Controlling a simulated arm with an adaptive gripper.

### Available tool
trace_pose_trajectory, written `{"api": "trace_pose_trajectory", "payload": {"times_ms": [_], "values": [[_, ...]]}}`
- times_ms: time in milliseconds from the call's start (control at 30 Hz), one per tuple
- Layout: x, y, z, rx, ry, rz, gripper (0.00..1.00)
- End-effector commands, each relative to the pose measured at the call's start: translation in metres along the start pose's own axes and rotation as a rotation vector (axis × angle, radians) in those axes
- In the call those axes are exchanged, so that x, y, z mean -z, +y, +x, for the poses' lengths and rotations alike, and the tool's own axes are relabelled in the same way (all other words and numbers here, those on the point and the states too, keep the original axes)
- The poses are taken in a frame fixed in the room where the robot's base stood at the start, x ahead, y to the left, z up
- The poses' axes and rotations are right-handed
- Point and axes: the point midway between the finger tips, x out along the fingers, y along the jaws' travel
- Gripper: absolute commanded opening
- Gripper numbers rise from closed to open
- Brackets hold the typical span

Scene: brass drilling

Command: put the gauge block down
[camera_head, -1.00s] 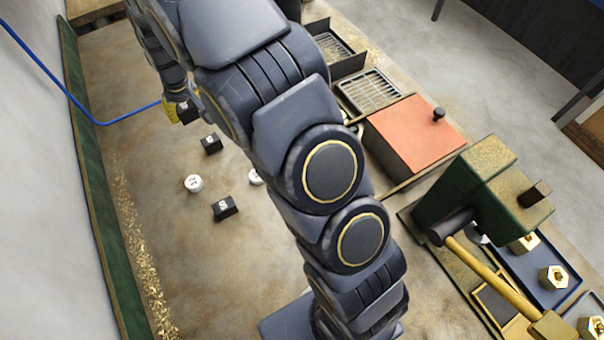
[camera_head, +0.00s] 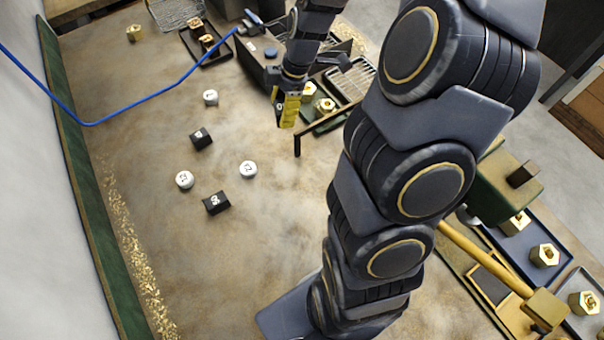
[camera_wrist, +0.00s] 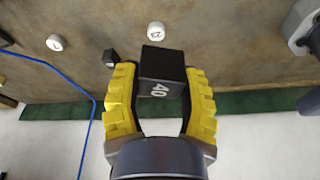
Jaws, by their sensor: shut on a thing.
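The gauge block (camera_wrist: 162,80) is a black block with a white "40" on its near face. My gripper (camera_wrist: 162,90) is shut on it in the wrist view, with a yellow ridged finger on each side. The block sticks out past the fingertips. In the head view my gripper (camera_head: 287,108) points down over the bench, right of the loose blocks and left of a small green tray (camera_head: 335,121). Most of the block is hidden there by the fingers. I cannot tell how high it is above the bench.
Black blocks (camera_head: 201,138) (camera_head: 216,202) and several white discs (camera_head: 248,169) lie left of my gripper. A blue hose (camera_head: 150,100) crosses the left. The lower middle of the bench is clear.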

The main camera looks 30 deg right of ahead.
Motion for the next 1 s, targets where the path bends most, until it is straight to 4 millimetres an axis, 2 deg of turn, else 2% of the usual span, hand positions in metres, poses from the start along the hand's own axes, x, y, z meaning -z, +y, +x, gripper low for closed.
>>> {"api": "trace_pose_trajectory", "payload": {"times_ms": [100, 333, 400, 700, 1000], "values": [[-0.012, -0.019, -0.005, 0.042, -0.001, -0.152, 0.10], [-0.024, -0.047, -0.008, 0.112, -0.002, -0.393, 0.10], [-0.028, -0.046, 0.009, 0.115, 0.000, -0.383, 0.10], [-0.043, -0.046, 0.063, 0.114, -0.001, -0.381, 0.10], [-0.051, -0.045, 0.093, 0.110, -0.002, -0.382, 0.10]]}}
